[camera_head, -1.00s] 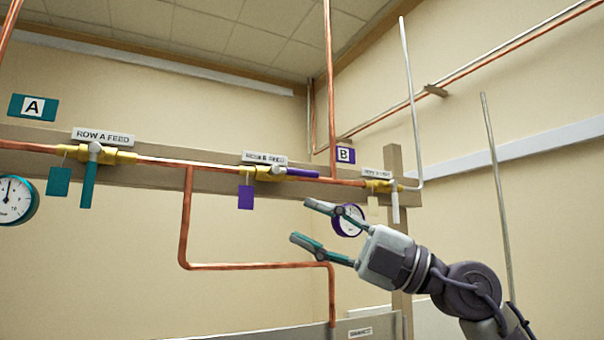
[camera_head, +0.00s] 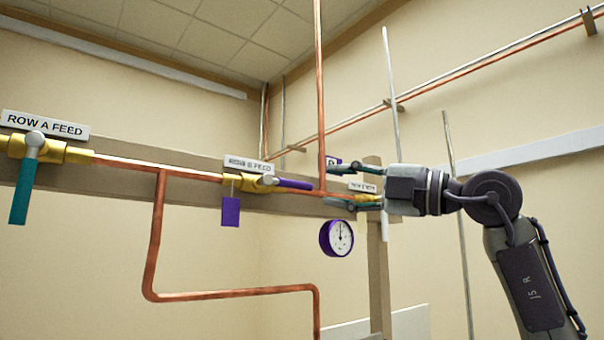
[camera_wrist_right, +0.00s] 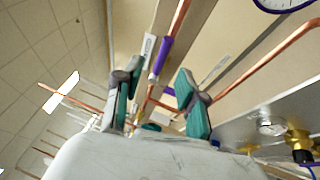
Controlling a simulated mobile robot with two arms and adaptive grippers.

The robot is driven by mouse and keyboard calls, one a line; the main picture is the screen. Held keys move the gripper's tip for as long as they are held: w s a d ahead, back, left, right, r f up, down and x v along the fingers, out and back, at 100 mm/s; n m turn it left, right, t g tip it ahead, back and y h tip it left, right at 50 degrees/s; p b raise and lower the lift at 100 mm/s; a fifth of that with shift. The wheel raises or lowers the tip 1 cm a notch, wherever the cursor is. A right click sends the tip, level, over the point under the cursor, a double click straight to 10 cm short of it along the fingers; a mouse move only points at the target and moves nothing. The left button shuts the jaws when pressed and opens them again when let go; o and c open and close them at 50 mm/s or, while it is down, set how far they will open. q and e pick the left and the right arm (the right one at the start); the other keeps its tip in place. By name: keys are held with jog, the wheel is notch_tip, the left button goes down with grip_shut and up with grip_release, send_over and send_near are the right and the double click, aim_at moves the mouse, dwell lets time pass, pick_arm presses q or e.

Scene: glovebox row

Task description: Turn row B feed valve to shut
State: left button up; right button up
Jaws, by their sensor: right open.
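The row B feed valve has a brass body (camera_head: 245,184) on the copper pipe, under a white label (camera_head: 249,165). Its purple lever (camera_head: 294,184) points right, nearly along the pipe. A purple tag (camera_head: 231,211) hangs below the body. My right gripper (camera_head: 331,183) is open and empty, its fingers pointing left towards the lever's free end, one higher and one lower. In the right wrist view, the purple lever (camera_wrist_right: 161,58) shows ahead, about between the open fingertips (camera_wrist_right: 158,69). Contact with the lever is not visible. My left gripper is not in view.
The row A feed valve (camera_head: 36,147) with a teal lever hanging down is at the left. A third brass valve (camera_head: 367,198) is partly behind my right gripper. A purple-rimmed gauge (camera_head: 336,238) sits below. A vertical copper pipe (camera_head: 319,90) rises near my fingertips.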

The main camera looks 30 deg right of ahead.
aim_at(301, 186)
jog(key=p+x, duration=0.1)
jog(key=x, duration=0.4)
jog(key=shift+w+a+f, duration=0.15)
jog(key=shift+w+a, duration=0.1)
jog(key=shift+w, duration=0.05)
jog(key=shift+p+x, duration=0.75)
jog(key=shift+x, duration=0.4)
jog(key=shift+w, duration=0.2)
jog(key=c, duration=0.7)
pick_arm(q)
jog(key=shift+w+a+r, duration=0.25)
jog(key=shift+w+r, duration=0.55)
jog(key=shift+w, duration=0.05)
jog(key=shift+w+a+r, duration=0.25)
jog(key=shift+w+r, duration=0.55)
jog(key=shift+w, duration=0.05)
pick_arm(e)
grip_shut()
